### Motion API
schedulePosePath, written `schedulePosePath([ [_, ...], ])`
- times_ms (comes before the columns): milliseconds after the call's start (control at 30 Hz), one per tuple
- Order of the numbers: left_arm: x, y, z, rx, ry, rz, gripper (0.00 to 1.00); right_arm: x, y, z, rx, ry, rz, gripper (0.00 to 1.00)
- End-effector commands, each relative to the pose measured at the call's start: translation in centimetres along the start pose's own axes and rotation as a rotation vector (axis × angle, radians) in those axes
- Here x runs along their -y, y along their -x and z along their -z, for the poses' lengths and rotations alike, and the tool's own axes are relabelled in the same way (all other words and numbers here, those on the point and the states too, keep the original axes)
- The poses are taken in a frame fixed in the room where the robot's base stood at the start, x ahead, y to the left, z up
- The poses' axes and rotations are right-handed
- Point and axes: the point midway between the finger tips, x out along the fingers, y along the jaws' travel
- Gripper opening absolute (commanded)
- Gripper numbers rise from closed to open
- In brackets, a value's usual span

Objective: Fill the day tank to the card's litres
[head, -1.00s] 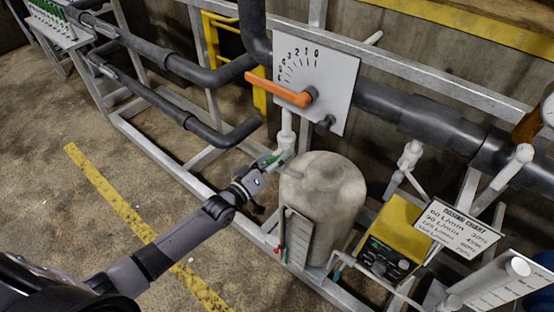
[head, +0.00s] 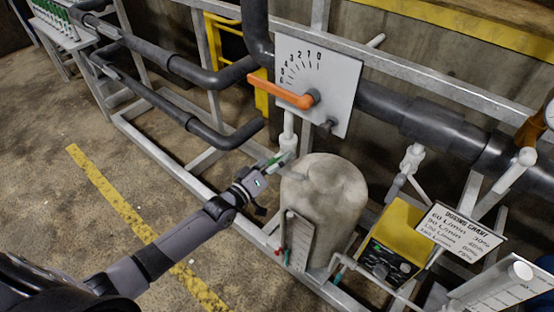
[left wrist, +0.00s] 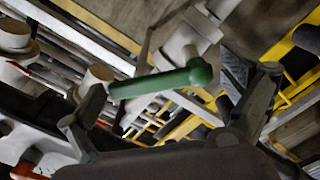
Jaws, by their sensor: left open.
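The day tank seems to be the upright beige cylinder (head: 323,205) with a rounded top, in the middle of the head view. A marked level gauge (head: 299,243) stands at its front left. A white pipe with a valve (head: 289,140) comes down beside it. The valve's green lever (head: 273,161) is at my left gripper (head: 262,182), which is open. In the left wrist view the green lever (left wrist: 160,82) lies between the spread fingers; contact cannot be told. A white dosing chart card (head: 459,234) is at the right, its small print partly readable. My right gripper is out of view.
An orange lever (head: 280,92) points left on a numbered white plate (head: 340,88) above the tank. A yellow pump box (head: 400,232) stands right of the tank. Grey pipes (head: 190,70) and metal frame rails surround it. Open floor (head: 80,240) lies left.

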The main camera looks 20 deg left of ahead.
Motion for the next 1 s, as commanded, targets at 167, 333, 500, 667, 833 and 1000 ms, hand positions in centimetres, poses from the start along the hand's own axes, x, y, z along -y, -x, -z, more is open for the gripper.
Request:
schedulePosePath([
  [167,0.0,0.0,0.0,0.000,0.000,0.000,1.00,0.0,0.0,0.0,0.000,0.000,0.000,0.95],
  [333,0.0,0.2,0.0,0.000,0.000,0.000,1.00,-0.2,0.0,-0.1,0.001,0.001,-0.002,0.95],
  [500,0.1,2.2,-0.1,0.003,0.000,0.002,1.00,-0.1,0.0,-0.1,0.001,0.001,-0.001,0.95],
  [667,0.1,5.7,-0.1,0.003,0.000,0.003,1.00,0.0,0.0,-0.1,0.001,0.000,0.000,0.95],
  [833,0.1,9.1,-0.1,0.003,0.000,0.002,1.00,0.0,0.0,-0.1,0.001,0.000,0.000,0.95],
  [1000,0.1,11.3,0.0,0.001,0.000,0.001,1.00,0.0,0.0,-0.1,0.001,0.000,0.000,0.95],
])
